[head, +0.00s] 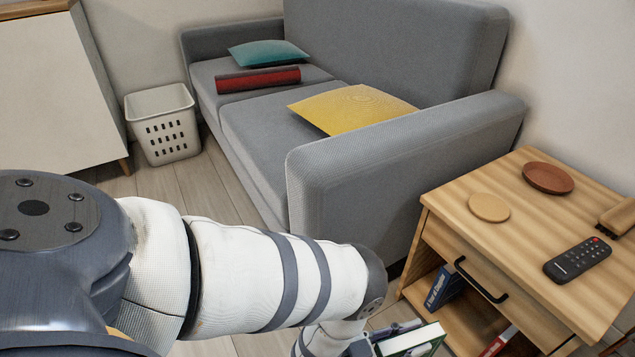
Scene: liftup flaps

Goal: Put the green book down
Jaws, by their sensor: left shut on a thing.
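The green book (415,339) shows at the bottom edge of the head view, partly cut off by the frame. My left arm reaches in from the left, and my left gripper (393,333) is shut on the book. The book is held low, in front of the wooden side table (520,190) and close to its open lower shelf. I cannot tell whether the book touches anything below. The lower part of the gripper is out of frame. My right gripper is not in view.
The table top holds a remote (578,260), a round coaster (489,207), a brown dish (548,178) and a wooden item (618,217). A blue book (443,289) and a red book (499,341) are on the lower shelf. A grey sofa (340,190) stands behind.

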